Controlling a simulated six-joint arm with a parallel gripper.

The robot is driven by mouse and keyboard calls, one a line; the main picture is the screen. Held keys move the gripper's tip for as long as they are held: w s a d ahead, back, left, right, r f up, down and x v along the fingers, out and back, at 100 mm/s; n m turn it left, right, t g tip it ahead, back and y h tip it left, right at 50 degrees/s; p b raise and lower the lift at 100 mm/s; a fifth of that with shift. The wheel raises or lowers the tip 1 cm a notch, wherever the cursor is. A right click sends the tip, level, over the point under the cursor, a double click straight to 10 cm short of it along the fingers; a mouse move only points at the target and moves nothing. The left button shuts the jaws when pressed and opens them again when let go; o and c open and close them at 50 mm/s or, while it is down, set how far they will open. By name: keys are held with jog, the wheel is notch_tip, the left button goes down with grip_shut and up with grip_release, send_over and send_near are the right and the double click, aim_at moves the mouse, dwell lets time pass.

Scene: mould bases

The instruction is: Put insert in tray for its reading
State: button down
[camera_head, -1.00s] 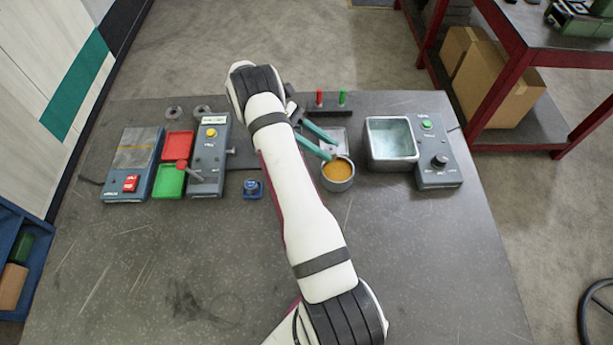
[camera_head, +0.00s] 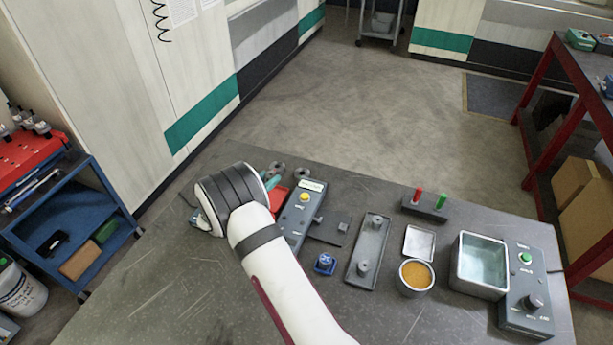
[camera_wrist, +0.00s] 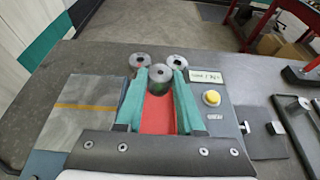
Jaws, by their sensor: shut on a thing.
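My gripper (camera_wrist: 158,85) has teal fingers and is shut on a grey metal cylinder, the insert (camera_wrist: 158,74), held upright between the fingertips. Behind and below the fingers, the wrist view shows a red tray (camera_wrist: 157,115). The insert appears above the tray's far end; I cannot tell its height over it. In the head view my arm hides most of the gripper and the insert; only bits of teal finger show by the red tray (camera_head: 278,200). The green tray is hidden.
A box with a yellow button (camera_head: 304,198) stands right of the red tray. Two grey rings (camera_wrist: 140,60) (camera_wrist: 177,62) lie just beyond it. A panel with an orange line (camera_wrist: 80,106) is at left. A blue knob (camera_head: 325,263) and a cup of orange stuff (camera_head: 416,275) stand farther right.

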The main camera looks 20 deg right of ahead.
jog(key=shift+a+f, duration=0.25)
jog(key=shift+d+f, duration=0.1)
jog(key=shift+f, duration=2.75)
jog(key=shift+c, duration=2.2)
grip_release()
jog(key=v, duration=1.6)
jog(key=shift+f, duration=0.1)
